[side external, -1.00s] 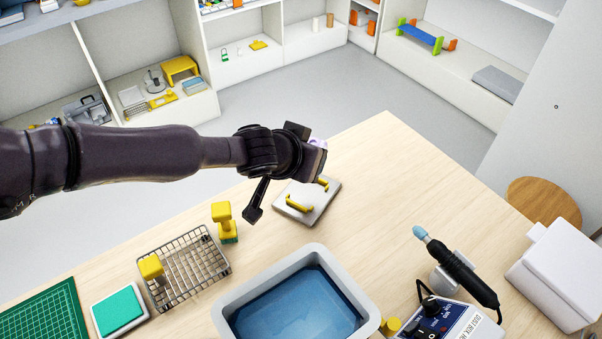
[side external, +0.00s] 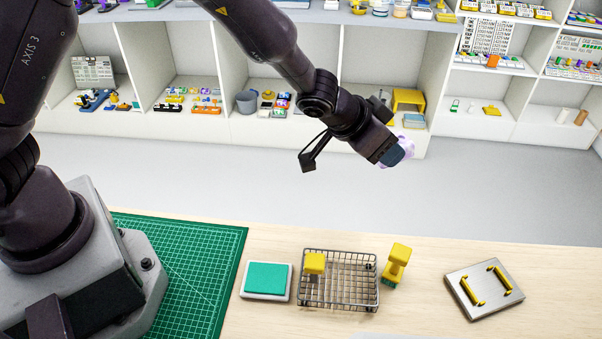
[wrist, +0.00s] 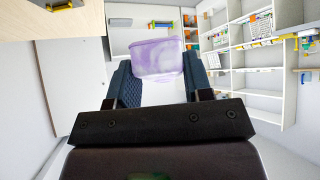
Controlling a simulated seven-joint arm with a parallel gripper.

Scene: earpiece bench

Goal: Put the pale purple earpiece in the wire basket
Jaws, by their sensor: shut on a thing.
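The pale purple earpiece (wrist: 157,58) is held between the two fingers of my gripper (wrist: 158,88) in the wrist view. In the side view my gripper (side external: 391,153) is in the air above and behind the bench's far edge, with the earpiece (side external: 407,147) showing at its tip, partly hidden by the fingers. The wire basket (side external: 340,284) stands on the bench below and to the left of my gripper in the picture. A yellow block-like thing (side external: 315,263) is at the basket's left side.
A yellow-handled stamp (side external: 397,262) stands just right of the basket. A teal pad (side external: 266,278) lies left of it, beside the green cutting mat (side external: 185,265). A metal plate with yellow handles (side external: 484,288) lies to the right. Bare wood lies between the stamp and plate.

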